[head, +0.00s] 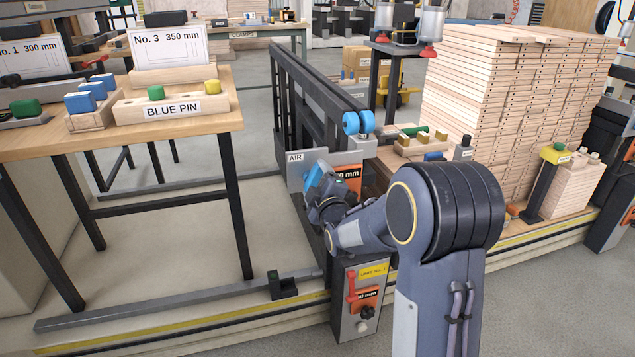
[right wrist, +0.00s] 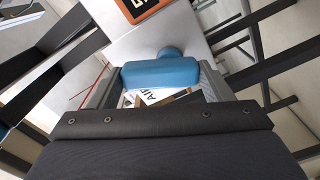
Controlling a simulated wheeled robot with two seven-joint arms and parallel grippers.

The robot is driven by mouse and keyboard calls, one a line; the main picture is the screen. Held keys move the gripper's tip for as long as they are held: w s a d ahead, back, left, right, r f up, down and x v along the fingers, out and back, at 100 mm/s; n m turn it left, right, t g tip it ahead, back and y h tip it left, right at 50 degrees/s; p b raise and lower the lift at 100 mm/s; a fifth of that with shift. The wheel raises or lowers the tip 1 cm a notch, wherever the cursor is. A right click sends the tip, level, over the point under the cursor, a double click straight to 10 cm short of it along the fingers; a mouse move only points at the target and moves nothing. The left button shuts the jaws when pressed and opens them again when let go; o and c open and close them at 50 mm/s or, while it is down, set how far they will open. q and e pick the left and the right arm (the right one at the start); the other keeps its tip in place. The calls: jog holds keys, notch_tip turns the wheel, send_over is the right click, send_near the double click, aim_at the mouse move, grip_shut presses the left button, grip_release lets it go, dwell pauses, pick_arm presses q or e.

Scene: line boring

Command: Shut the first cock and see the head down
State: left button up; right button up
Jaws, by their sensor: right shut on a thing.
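The cock has a blue handle (head: 313,173) in front of a grey plate labelled AIR (head: 295,157), beside the dark upright frame of the first unit. My right gripper (head: 318,184) is at the handle, its arm reaching in from the front. In the right wrist view the blue handle (right wrist: 160,73) lies crosswise between the two grey fingers, which are shut on it. The AIR label shows partly behind it. The unit's lower box (head: 357,300) carries a yellow UNIT No. 1 label. My forearm hides part of the unit, and I cannot make out its head clearly. My left gripper is out of view.
A wooden table (head: 215,122) with blue, green and yellow pins on blocks stands at left. A tall stack of drilled boards (head: 500,95) stands at right. A dark rail (head: 180,302) runs low along the front. Open floor lies at lower right.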

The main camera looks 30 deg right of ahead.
jog(key=n, duration=0.3)
jog(key=n+p, duration=0.1)
jog(key=shift+a+n, duration=0.25)
jog(key=shift+n, duration=0.45)
jog(key=o, duration=1)
jog(key=p+v, duration=0.1)
jog(key=v, duration=0.6)
jog(key=shift+s+a, duration=0.1)
jog(key=shift+s, duration=0.25)
